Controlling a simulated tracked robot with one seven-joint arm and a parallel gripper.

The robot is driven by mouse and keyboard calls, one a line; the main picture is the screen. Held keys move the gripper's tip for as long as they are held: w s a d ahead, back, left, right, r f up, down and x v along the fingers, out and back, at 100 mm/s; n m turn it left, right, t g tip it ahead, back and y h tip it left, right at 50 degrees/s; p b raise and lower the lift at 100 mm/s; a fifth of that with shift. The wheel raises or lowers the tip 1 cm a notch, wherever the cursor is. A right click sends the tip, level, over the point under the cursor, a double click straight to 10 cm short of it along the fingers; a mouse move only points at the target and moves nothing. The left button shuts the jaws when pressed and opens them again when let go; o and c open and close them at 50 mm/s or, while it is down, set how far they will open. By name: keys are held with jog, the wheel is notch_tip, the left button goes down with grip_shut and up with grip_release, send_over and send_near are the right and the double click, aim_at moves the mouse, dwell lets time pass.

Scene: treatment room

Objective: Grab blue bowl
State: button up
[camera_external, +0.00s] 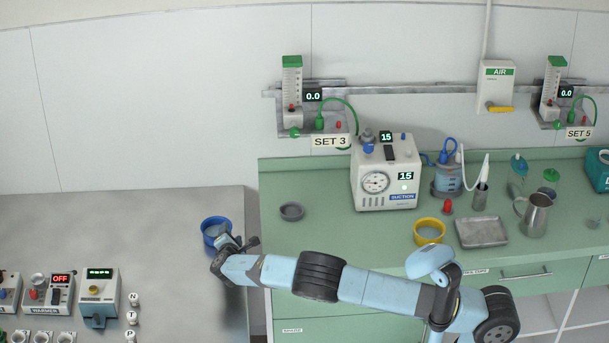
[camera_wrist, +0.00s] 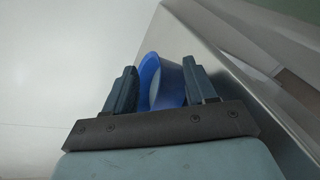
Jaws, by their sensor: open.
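The blue bowl (camera_external: 211,228) stands on the grey metal counter at the left, close to its right edge. In the wrist view the blue bowl (camera_wrist: 162,78) shows between the two dark fingers. My gripper (camera_external: 231,241) is at the bowl's near right side in the external view and partly covers it. In the wrist view my gripper (camera_wrist: 160,88) is open, with one finger on each side of the bowl. I cannot tell whether the fingers touch the bowl.
The grey counter (camera_external: 120,220) is clear behind the bowl. A warmer unit (camera_external: 60,292) and other devices stand at its front left. The green counter (camera_external: 310,240) to the right holds a suction machine (camera_external: 385,175), a yellow bowl (camera_external: 429,231), a metal tray (camera_external: 481,232) and a jug (camera_external: 535,215).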

aim_at(231, 228)
jog(key=x, duration=0.4)
jog(key=shift+w+f, duration=0.1)
jog(key=shift+c, duration=0.4)
grip_shut()
